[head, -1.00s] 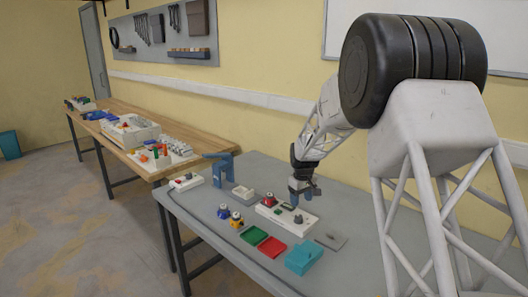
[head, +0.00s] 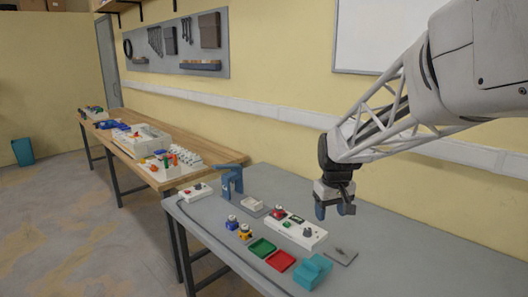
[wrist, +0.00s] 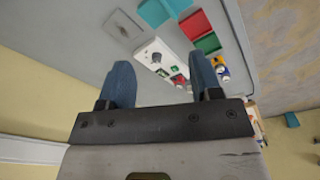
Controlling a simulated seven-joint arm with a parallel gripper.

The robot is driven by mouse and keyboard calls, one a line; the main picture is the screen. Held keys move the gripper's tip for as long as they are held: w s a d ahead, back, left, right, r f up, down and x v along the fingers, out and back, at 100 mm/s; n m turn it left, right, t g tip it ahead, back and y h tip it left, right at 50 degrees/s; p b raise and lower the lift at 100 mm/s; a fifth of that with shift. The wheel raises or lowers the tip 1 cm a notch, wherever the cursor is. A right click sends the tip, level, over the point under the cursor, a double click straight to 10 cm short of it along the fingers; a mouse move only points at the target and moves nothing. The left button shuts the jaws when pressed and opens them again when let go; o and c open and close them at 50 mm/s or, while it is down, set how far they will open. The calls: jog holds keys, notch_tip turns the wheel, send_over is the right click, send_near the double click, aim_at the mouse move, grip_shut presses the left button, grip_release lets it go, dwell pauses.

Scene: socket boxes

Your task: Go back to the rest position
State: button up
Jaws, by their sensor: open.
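My gripper (head: 335,208) is open and empty, with its blue fingers pointing down above the grey table (head: 420,262). In the wrist view the two blue fingers (wrist: 160,85) stand wide apart. The socket box (wrist: 155,55) shows between them, well beyond the tips, with nothing held.
A green tray (head: 262,248), a red tray (head: 281,261) and a teal box (head: 313,270) lie near the table's front edge. A blue clamp-like stand (head: 232,182) stands at the far left end. A wooden bench (head: 160,180) with several parts stands behind. The table's right side is clear.

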jog(key=s+m+t, duration=0.1)
jog(key=s+m, duration=0.2)
jog(key=s, duration=2.8)
jog(key=shift+s+d+r, duration=0.15)
